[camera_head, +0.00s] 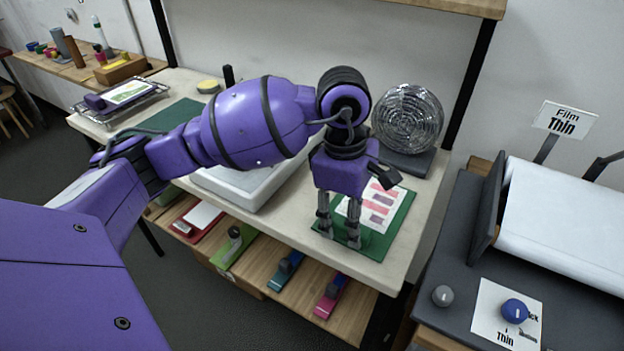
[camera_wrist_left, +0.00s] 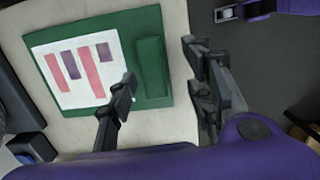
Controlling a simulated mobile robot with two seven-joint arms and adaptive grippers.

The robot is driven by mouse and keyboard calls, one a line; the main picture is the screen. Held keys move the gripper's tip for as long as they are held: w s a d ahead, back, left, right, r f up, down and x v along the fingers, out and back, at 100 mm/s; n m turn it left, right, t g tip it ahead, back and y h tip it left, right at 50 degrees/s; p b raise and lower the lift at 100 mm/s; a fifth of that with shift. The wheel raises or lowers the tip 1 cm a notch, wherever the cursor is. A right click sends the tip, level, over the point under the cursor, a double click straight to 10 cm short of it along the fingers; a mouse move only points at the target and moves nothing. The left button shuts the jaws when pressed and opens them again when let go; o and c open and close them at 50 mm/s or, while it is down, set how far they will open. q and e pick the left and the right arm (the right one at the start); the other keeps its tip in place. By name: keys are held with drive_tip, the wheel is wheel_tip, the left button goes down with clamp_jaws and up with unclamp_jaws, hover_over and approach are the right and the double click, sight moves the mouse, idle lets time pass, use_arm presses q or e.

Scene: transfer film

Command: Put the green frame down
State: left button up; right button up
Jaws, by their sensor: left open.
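The green frame (camera_head: 395,222) lies flat on the right end of the pale worktable, with a white sheet bearing pink and purple bars on it. The green frame also shows in the left wrist view (camera_wrist_left: 141,29), with a raised green block along its right side. My left gripper (camera_head: 340,236) points down over the frame's left part. In the left wrist view my left gripper (camera_wrist_left: 163,80) has its fingers spread to either side of the green block, with a visible gap to each side. I cannot tell whether the fingertips touch the frame. My right gripper is not in the head view.
A white tray (camera_head: 262,195) sits left of the gripper, and a round wire-covered disc (camera_head: 408,118) stands behind the frame. A lower shelf holds several coloured boards with handles. At right, a dark table holds a white roll (camera_head: 565,220) and a blue knob (camera_head: 514,310).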

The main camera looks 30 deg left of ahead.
use_arm(q)
wheel_tip(320, 180, up, 8)
drive_tip(key=a, duration=0.1)
drive_tip(key=shift+r, duration=0.2)
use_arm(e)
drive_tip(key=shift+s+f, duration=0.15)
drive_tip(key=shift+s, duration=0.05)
use_arm(q)
drive_tip(key=shift+a, duration=0.1)
